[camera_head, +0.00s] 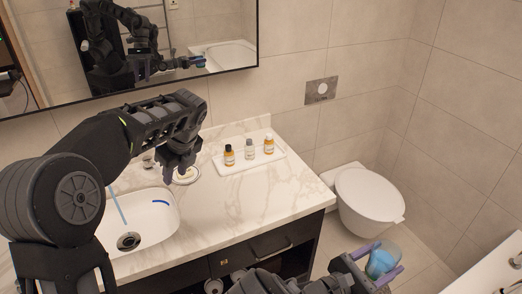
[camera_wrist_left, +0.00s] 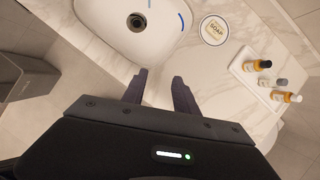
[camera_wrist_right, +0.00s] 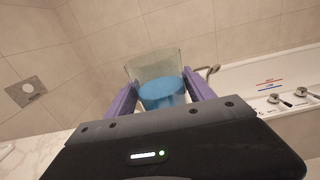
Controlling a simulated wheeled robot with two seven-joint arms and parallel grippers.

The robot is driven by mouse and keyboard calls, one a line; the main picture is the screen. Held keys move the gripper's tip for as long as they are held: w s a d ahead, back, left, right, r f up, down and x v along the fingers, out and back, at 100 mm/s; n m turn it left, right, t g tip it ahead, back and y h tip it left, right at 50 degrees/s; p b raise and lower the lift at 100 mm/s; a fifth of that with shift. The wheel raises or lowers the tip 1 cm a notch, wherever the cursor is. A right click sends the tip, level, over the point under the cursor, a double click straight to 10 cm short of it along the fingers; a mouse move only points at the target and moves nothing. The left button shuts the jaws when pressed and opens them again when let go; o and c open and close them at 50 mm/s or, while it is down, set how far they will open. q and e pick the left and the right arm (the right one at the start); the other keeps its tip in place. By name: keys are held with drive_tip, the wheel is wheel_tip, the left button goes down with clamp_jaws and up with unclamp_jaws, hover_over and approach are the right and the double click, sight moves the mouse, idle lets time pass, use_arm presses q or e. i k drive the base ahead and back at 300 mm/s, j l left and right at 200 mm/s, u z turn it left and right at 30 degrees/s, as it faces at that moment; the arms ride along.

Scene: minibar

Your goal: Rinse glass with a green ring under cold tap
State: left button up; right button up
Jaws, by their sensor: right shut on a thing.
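My right gripper (camera_head: 385,262) is shut on a clear glass (camera_head: 380,265) at the lower right of the head view, away from the counter. In the right wrist view the glass (camera_wrist_right: 152,68) stands between the purple fingers, with blue in its lower part; I cannot make out a green ring. The white sink (camera_head: 150,232) is at the left, with a pale blue streak and a darker blue arc in it. The tap is mostly hidden behind my left arm. My left gripper (camera_head: 180,172) is open and empty above the counter by the sink; its parted fingers show in the left wrist view (camera_wrist_left: 160,85).
A round soap (camera_wrist_left: 213,30) lies right of the sink. A white tray (camera_head: 230,166) with small bottles stands further right on the marble counter. A toilet (camera_head: 368,195) is beyond the counter. A bathtub (camera_wrist_right: 260,75) with knobs and red and blue marks is at the right.

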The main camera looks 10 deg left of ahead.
sight(148, 161)
drive_tip(key=i+j, duration=0.85)
